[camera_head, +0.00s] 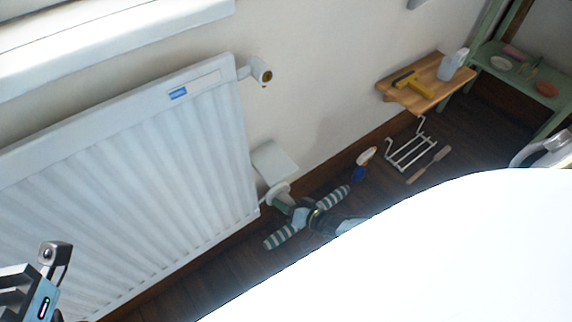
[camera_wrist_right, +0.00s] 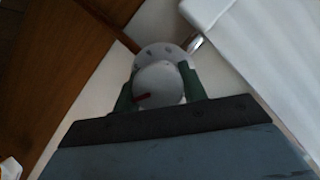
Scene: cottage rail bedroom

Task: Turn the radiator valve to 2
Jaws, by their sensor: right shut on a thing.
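The white radiator (camera_head: 130,180) hangs on the wall at the left in the head view. Its valve (camera_head: 277,190) sits low at its right end. In the right wrist view the valve is a round white knob (camera_wrist_right: 158,84) with a red mark at its lower left and faint marks on the collar behind; I cannot read the number. My right gripper (camera_head: 285,205) is shut on the knob, with a green finger on either side in the wrist view (camera_wrist_right: 158,90). Part of my left gripper (camera_head: 55,262) shows at the lower left, away from the radiator; its jaw opening is unclear.
A white box (camera_head: 273,163) is on the wall just above the valve. A large white surface (camera_head: 450,260) fills the lower right.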

